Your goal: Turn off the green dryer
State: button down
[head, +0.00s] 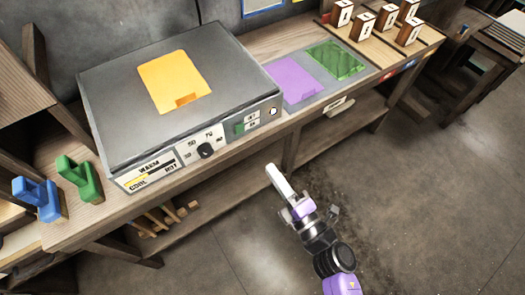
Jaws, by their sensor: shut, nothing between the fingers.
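The dryer (120,88) is a grey metal box on the wooden bench, with a yellow sheet (174,82) on its top. Its front panel carries a warm/cool gauge (150,172), a black knob (205,151) with numbers around it, a green switch (239,128) beside small labels, and a small round light (273,111) at the right end. My gripper (270,168) is shut and empty. It hangs in front of the bench, right of and below the switch in the picture, and appears apart from the panel.
A green clamp-like block (80,178) and a blue one (38,198) stand left of the dryer. A purple sheet (294,82) and a green sheet (336,60) lie to its right. Several stamp-like wooden blocks (387,18) stand behind. The floor (430,190) at right is clear.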

aim_at(241, 126)
jog(key=x, duration=1.3)
jog(key=shift+a, duration=0.1)
jog(key=shift+w, duration=0.1)
jog(key=shift+r, duration=0.1)
jog(key=shift+w+a+r, duration=0.2)
jog(key=shift+w+r, duration=0.05)
jog(key=shift+r, duration=0.1)
